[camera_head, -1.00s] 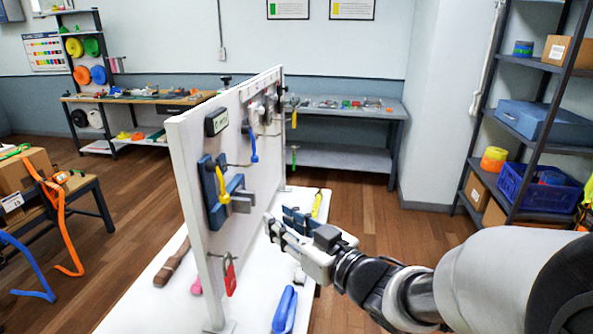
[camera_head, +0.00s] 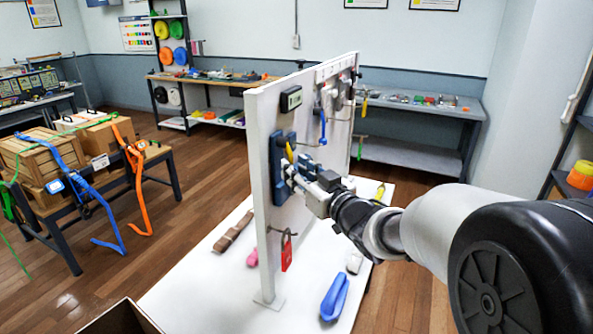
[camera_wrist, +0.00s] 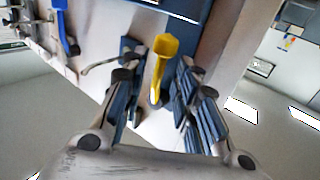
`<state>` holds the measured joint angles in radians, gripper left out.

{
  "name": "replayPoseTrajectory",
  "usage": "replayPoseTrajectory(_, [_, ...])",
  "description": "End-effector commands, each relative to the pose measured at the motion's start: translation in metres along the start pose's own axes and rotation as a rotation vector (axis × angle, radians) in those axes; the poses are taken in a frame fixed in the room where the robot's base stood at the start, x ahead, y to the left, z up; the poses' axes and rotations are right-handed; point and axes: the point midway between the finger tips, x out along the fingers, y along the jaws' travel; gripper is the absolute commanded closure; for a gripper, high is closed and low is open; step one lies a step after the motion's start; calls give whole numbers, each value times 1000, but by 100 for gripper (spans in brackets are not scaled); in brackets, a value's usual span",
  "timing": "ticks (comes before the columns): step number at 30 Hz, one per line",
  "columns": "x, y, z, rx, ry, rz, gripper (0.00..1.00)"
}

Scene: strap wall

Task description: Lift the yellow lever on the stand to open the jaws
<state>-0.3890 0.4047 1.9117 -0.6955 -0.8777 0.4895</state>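The yellow lever (camera_head: 290,152) stands out from the blue fixture (camera_head: 276,158) on the upright white panel. My gripper (camera_head: 300,172) is open, with blue ribbed pads on both sides of the lever. Gaps show on both sides, and I cannot tell whether either pad touches it.
A blue object (camera_head: 335,298) lies on the white table (camera_head: 215,285). Strapped crates (camera_head: 45,155) stand at left.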

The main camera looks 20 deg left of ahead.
Motion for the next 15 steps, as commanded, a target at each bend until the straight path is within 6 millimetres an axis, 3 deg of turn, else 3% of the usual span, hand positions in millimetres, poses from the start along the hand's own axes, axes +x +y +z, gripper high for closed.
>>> replayPoseTrajectory(6, [17, 0, 0, 1, 0, 1, 72])
replayPoseTrajectory(15, [18, 0, 0, 1, -1, 1, 73])
